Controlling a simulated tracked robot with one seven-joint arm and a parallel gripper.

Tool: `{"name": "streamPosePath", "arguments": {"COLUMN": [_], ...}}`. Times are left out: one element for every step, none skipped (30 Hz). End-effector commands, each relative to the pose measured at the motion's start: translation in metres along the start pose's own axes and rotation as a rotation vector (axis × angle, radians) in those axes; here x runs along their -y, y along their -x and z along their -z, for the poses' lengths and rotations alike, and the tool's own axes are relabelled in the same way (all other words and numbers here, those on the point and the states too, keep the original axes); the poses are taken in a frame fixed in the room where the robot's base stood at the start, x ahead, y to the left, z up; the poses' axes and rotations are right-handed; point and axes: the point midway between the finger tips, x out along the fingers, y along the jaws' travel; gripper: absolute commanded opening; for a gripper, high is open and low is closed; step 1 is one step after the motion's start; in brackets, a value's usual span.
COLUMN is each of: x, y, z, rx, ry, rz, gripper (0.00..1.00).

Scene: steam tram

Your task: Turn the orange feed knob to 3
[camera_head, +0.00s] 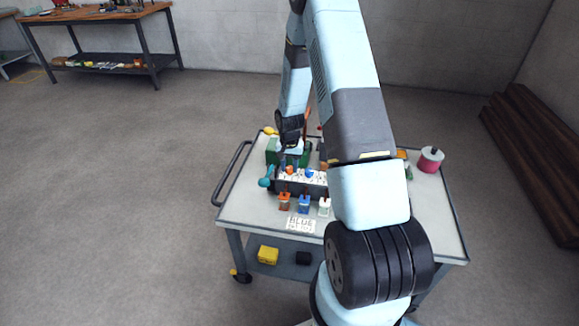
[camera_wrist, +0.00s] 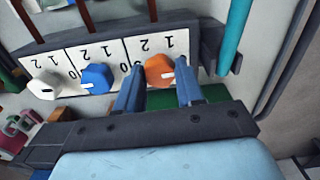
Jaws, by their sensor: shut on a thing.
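The orange feed knob (camera_wrist: 158,70) sits on a white dial plate (camera_wrist: 147,48) with black numerals that appear upside down in the wrist view. A white pointer mark on the knob slants toward the right finger; the numeral it marks cannot be read. My gripper (camera_wrist: 159,88) has one blue finger on each side of the knob and is shut on it. In the head view my gripper (camera_head: 290,153) reaches down to the left end of the panel (camera_head: 312,188), partly hiding the knob. A blue knob (camera_wrist: 97,77) and a white knob (camera_wrist: 45,86) stand beside it.
Orange (camera_head: 284,201), blue (camera_head: 304,204) and white (camera_head: 324,207) pieces stand before the panel. A teal part (camera_head: 265,182) is at its left end, a green box (camera_head: 273,150) behind. A card (camera_head: 300,224) lies on the trolley (camera_head: 250,205). A pink-white cylinder (camera_head: 431,160) stands right.

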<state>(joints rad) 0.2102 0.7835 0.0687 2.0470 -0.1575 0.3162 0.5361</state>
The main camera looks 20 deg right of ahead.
Motion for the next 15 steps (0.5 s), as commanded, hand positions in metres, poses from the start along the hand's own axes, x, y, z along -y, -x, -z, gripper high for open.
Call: {"name": "streamPosePath", "arguments": {"x": [0.0004,0.0004,0.0004,0.0004,0.0004,0.0003,0.0004,0.0004,0.0005,0.0005,0.0005,0.0005,0.0005,0.0004,0.0005], "y": [0.0002,0.0002,0.0002,0.0002,0.0002,0.0002,0.0002,0.0002,0.0003,0.0002,0.0002,0.0003,0.0002,0.0002,0.0003], "z": [0.0001,0.0001,0.0002,0.0001,0.0001,0.0002,0.0002,0.0002,0.0002,0.0001,0.0001,0.0001,0.0001,0.0001,0.0001], "rx": [0.000,0.000,0.000,0.000,0.000,0.000,0.000,0.000,0.000,0.000,0.000,0.000,0.000,0.000,0.000], "ry": [0.020,0.034,0.056,0.074,0.094,0.123,0.148,0.173,0.208,0.234,0.263,0.301,0.330,0.358,0.396], "rz": [0.001,0.001,0.001,0.001,0.001,0.001,0.001,0.001,0.001,0.001,0.001,0.001,0.001,0.001,0.001], "gripper": [0.07,0.07,0.07,0.07,0.07,0.07,0.07,0.07,0.07,0.07,0.07,0.07,0.07,0.07,0.07]}}
